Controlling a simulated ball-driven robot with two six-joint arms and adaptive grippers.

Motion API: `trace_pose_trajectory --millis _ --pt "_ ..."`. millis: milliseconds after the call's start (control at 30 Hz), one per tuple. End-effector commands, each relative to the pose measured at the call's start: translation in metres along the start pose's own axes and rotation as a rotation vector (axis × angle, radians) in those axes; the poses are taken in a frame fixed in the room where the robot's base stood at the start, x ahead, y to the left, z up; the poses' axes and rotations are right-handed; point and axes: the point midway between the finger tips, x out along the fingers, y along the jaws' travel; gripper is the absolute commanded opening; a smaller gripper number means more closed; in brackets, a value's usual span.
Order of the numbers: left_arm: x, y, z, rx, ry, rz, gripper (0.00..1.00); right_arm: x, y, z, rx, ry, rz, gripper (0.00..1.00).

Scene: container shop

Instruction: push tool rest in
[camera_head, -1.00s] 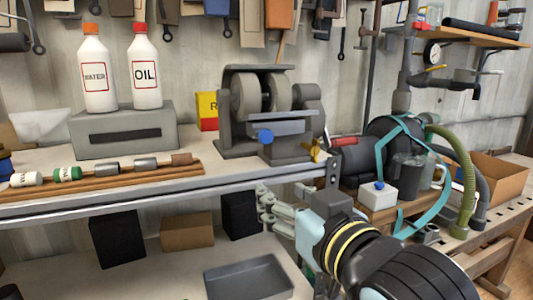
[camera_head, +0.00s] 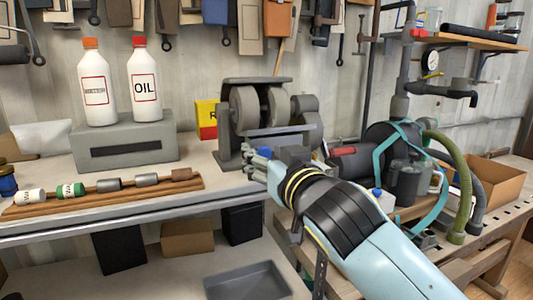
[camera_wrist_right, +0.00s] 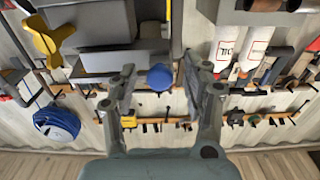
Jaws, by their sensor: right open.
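The bench grinder (camera_head: 238,148) stands on the workbench with its grey tool rest (camera_head: 284,131) across the front of its wheels. In the right wrist view, which is upside down, a grey plate of the rest (camera_wrist_right: 112,62) and a blue knob (camera_wrist_right: 160,77) show. My right gripper (camera_head: 258,165) is open and empty in front of the grinder, just below the rest. In the wrist view its fingers stand on either side of the knob, with gaps; I cannot tell the depth. My left gripper is not in view.
Water (camera_head: 97,85) and oil (camera_head: 145,82) bottles stand on a grey box left of the grinder. A wooden rack (camera_head: 100,198) with small cylinders lies at the bench's front. A hose-fitted machine (camera_head: 405,165) stands to the right. A yellow wing-shaped part (camera_wrist_right: 48,40) shows beside the grinder.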

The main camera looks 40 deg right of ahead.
Motion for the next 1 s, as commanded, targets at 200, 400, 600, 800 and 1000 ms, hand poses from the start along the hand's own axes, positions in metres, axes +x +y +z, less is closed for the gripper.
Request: trace_pose_trajectory --millis 200,400,600,800,1000 --pt "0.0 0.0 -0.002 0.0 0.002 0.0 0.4 0.0 0.0 0.0 0.0 0.0 0.0 0.45" --pt "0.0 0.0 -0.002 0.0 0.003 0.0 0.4 0.0 0.0 0.0 0.0 0.0 0.0 0.19" --pt "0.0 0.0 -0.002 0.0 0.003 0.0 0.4 0.0 0.0 0.0 0.0 0.0 -0.001 0.0" --pt "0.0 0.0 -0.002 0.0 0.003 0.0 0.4 0.0 0.0 0.0 0.001 0.0 -0.001 0.0" --pt "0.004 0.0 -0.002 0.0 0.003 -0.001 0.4 0.018 -0.001 0.0 0.001 0.003 -0.001 0.0"
